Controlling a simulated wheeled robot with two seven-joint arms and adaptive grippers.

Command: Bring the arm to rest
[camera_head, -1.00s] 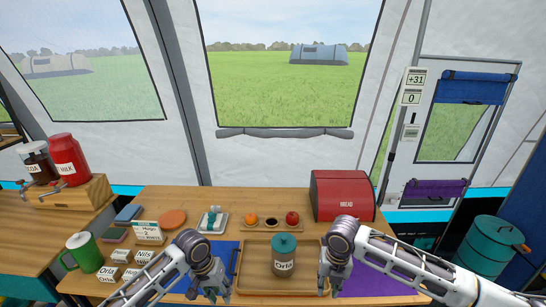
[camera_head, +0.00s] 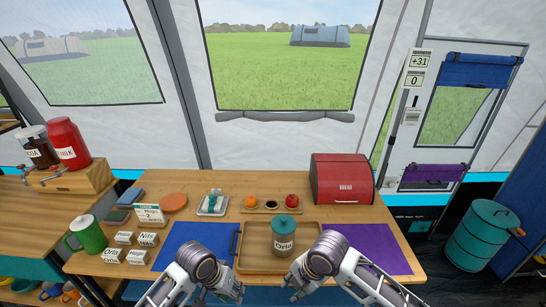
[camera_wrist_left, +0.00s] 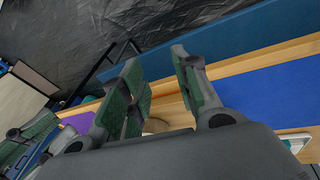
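My left gripper (camera_head: 232,291) is low at the front of the table, in front of the tray's left part. In the left wrist view (camera_wrist_left: 156,80) its two fingers stand apart with nothing held between them. My right gripper (camera_head: 293,287) is low in front of the tray's right part, pointing inward. Its fingers are too small and dark to tell open from shut. A glass jar labelled Orla with a teal lid (camera_head: 284,238) stands upright on the wooden tray (camera_head: 252,230), behind both grippers and apart from them.
A blue mat (camera_head: 200,235) lies left of the tray and a purple mat (camera_head: 370,250) right of it. A red bread box (camera_head: 342,180) stands at the back right. Name blocks (camera_head: 112,256) and a green mug (camera_head: 88,235) are at the left.

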